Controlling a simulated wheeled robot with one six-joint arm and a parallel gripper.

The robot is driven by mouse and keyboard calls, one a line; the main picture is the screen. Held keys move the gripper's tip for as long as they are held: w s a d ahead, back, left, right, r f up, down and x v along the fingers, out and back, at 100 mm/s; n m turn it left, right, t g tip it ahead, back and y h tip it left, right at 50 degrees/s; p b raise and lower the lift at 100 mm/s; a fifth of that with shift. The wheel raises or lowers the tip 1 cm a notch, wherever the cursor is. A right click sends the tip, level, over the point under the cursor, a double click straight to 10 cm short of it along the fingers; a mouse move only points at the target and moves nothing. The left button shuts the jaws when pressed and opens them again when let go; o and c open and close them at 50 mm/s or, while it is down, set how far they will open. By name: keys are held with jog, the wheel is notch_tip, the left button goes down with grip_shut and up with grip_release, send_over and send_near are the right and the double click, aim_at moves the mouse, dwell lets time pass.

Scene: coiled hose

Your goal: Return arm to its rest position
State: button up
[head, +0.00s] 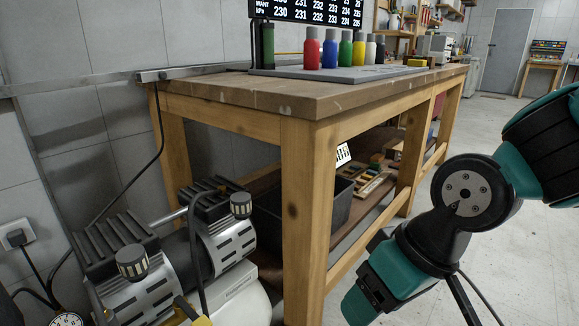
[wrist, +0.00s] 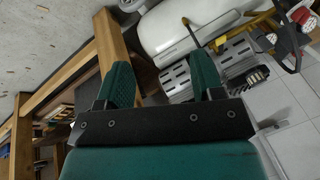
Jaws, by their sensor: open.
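My gripper (wrist: 163,60) shows in the wrist view with its two green fingers apart and nothing between them. Beyond the fingers, the wrist view shows the white tank and grey ribbed motors of an air compressor (wrist: 190,25), with a wooden bench leg to the left. In the head view my teal and black arm is folded at the right, in front of the bench. Its lower end hangs near the bottom edge, and no fingers can be made out there. I see no contact between arm and bench.
The compressor (head: 220,245) stands on the floor at the lower left. The wooden bench (head: 290,105) carries several coloured bottles (head: 330,52) on a grey mat. A dark bin (head: 325,205) sits on its lower shelf. Open floor (head: 535,240) lies to the right.

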jog(key=s+d+r+n+g+p, duration=0.1)
jog(key=s+d+r+p, duration=0.2)
jog(key=s+d+r, duration=0.3)
notch_tip(320, 180, up, 37)
jog(key=a+p, duration=0.1)
jog(key=p, duration=3.4)
jog(key=shift+a+p, duration=0.3)
